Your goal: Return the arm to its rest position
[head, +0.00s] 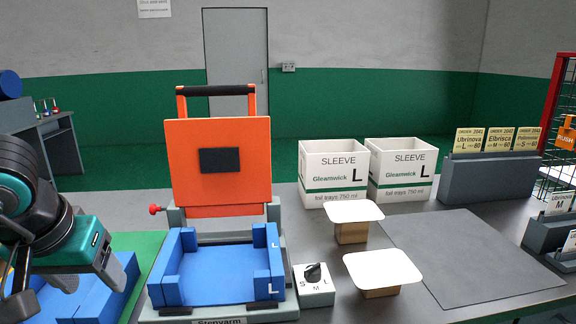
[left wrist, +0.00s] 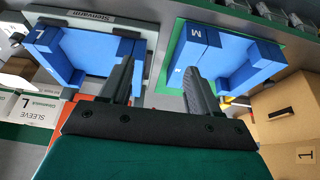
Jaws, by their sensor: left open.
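My left arm comes in at the left edge of the head view, with its teal and black wrist beside the press. My left gripper (head: 18,292) is partly cut off there. In the left wrist view the left gripper (left wrist: 160,82) is open, its two dark fingers apart with nothing between them. A blue form marked L (head: 222,275) sits in the press with the raised orange lid (head: 220,190). A second blue form, marked M (left wrist: 238,58), stands on a green mat beside it. My right gripper is not in view.
Two white sleeve boxes marked L (head: 334,190) (head: 402,185) stand behind two white cards on brown blocks (head: 353,211) (head: 382,268). A size selector (head: 314,290) is right of the press. A grey mat (head: 470,260) is bare. A cardboard box (left wrist: 285,115) is near the left gripper.

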